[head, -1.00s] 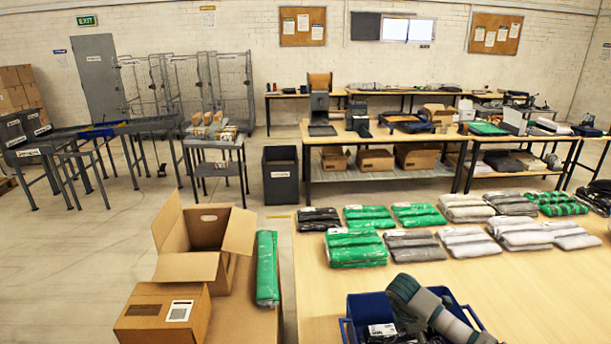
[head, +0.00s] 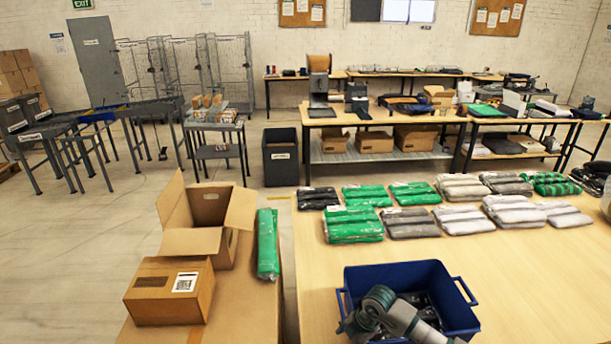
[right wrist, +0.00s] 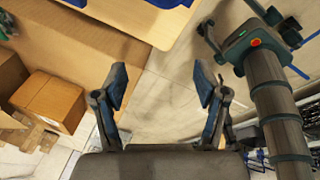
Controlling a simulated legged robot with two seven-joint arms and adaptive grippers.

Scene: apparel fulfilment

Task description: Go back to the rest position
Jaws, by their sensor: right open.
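My right gripper (right wrist: 160,88) is in the right wrist view, its two blue-padded fingers spread wide with nothing between them. No fingertips show clearly there. Dark items lie inside the bin, partly hidden by the arm.
Green, grey and white bagged garments (head: 352,224) lie in rows on the wooden table (head: 318,275). At left, an open carton (head: 190,241), a closed carton (head: 168,291) and a green package (head: 268,245) sit on a lower surface. A black bin (head: 281,156) stands on the floor beyond.

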